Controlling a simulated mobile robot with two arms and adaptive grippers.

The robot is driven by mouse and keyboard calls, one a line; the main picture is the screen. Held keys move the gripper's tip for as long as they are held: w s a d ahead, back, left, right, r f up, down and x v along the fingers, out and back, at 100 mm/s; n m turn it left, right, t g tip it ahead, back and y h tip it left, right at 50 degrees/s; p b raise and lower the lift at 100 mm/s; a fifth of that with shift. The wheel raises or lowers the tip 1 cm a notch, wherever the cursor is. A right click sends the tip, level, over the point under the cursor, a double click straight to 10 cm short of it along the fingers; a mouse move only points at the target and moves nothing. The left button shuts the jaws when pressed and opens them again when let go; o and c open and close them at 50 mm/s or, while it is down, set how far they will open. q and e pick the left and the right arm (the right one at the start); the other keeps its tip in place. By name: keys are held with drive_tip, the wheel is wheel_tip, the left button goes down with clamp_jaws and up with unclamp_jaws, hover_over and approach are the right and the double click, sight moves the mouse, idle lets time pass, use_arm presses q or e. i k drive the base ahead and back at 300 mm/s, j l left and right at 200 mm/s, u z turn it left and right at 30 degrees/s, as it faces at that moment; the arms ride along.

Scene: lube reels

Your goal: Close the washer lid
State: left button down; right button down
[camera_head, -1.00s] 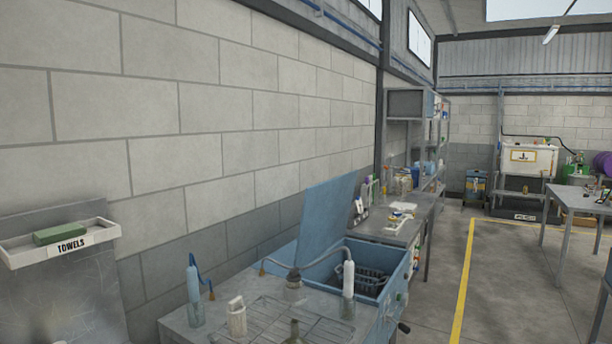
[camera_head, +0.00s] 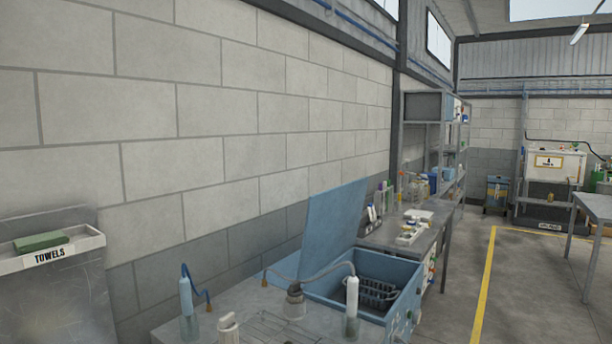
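The blue washer lid (camera_head: 334,229) stands raised and leans back towards the wall on the blue washer (camera_head: 403,305). The washer's tub is open, and a dark basket (camera_head: 377,290) shows inside it. Neither of my grippers is in view.
A towel tray (camera_head: 85,243) is at the left. Clear floor (camera_head: 440,290) lies right of the washer.

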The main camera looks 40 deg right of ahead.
sight(334, 215)
drive_tip(key=l+u, duration=0.2)
drive_tip(key=l, duration=0.3)
drive_tip(key=l+u, duration=0.2)
drive_tip(key=l, duration=0.35)
drive_tip(key=k+l+u, duration=0.15)
drive_tip(key=l, duration=0.35)
drive_tip(key=l+u, duration=0.2)
drive_tip(key=l, duration=0.3)
drive_tip(key=k+l+u, duration=0.2)
drive_tip(key=l, duration=0.25)
